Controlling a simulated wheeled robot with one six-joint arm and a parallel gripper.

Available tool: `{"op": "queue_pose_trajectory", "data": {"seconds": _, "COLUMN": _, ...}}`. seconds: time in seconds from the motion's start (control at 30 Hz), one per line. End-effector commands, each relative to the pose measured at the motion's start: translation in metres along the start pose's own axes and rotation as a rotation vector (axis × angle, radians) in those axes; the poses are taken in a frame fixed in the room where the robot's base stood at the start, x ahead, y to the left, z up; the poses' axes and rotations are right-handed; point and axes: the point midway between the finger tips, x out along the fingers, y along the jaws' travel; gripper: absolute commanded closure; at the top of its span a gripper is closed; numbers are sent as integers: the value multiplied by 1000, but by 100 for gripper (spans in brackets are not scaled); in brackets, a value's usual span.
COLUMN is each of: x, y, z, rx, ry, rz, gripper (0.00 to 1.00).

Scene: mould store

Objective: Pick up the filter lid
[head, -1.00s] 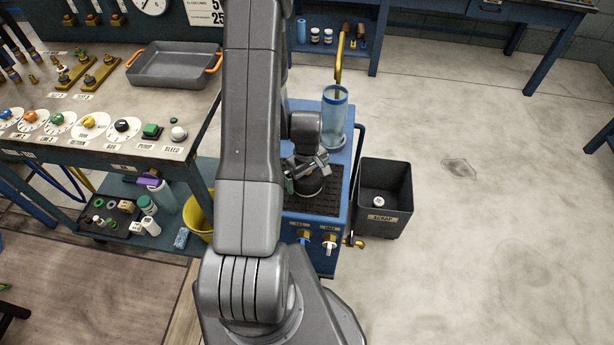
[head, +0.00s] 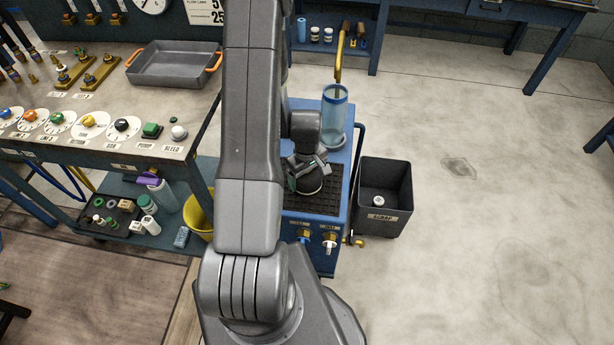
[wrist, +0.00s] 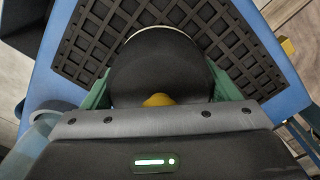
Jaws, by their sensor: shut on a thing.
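The filter lid appears to be the dark, round, domed piece (wrist: 158,62) in the wrist view, with a pale edge along its far side. A small yellow part shows near its near side. My gripper (wrist: 155,92) is shut on it, with a green finger on each side. In the head view the dark lid (head: 309,186) is under my gripper (head: 304,174), over the black grid of the blue cart (head: 341,203). I cannot tell whether it touches the grid or what is under it.
A clear blue cylinder (head: 336,118) stands behind my gripper on the cart, below a brass spout (head: 340,62). A black scrap bin (head: 384,212) is right of the cart. A yellow bucket (head: 199,216) and the workbench (head: 112,157) are to the left. Open floor lies at right.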

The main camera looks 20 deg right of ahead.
Motion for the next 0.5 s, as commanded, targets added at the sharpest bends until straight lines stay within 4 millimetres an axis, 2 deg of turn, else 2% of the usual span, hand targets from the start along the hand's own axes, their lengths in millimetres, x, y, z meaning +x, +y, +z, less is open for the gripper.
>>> {"op": "queue_pose_trajectory", "data": {"seconds": 0.17, "x": -20, "y": 0, "z": 0, "rx": 0, "ry": 3, "rz": 3, "gripper": 47}}
{"op": "queue_pose_trajectory", "data": {"seconds": 0.5, "x": -75, "y": 0, "z": 0, "rx": 0, "ry": 3, "rz": 3, "gripper": 47}}
